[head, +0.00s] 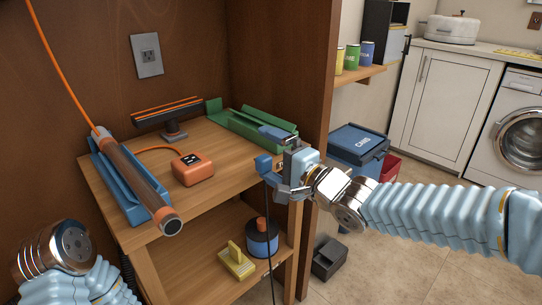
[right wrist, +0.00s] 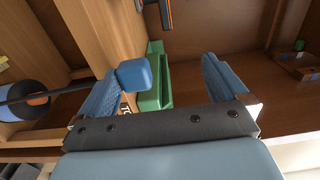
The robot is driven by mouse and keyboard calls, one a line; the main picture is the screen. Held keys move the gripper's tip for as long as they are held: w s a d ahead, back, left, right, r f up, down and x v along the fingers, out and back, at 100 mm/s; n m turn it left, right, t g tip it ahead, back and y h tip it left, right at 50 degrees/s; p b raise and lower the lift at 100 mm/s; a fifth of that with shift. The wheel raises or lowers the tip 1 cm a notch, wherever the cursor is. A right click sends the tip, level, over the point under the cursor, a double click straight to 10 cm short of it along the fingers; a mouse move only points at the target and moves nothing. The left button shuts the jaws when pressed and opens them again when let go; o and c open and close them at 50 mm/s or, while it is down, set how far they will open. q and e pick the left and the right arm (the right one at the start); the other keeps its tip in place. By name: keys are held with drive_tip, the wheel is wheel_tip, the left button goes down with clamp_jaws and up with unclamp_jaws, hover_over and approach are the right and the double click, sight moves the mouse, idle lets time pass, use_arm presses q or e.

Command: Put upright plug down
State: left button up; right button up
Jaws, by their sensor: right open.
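A small blue block-like plug (head: 263,163) with a black cord hanging from it is at the right front edge of the wooden bench. My right gripper (head: 274,160) is open around this spot. In the right wrist view the plug (right wrist: 135,73) is close to the left finger, with a wide gap to the right finger. The cord runs off to the left there. I cannot tell whether the plug touches the finger or rests on the bench. Of my left arm only the wrist shows, at lower left in the head view; its fingers are out of sight.
The bench (head: 222,187) holds an orange box (head: 192,169), a blue cradle (head: 118,190) with a long tube, a black stand (head: 172,130) and a green tray (head: 228,117). A spool (head: 262,243) and a yellow block (head: 236,263) sit on the shelf below. A blue bin (head: 352,150) stands right.

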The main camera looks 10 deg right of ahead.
drive_tip(key=p+v, duration=0.3)
drive_tip(key=v, duration=1.1)
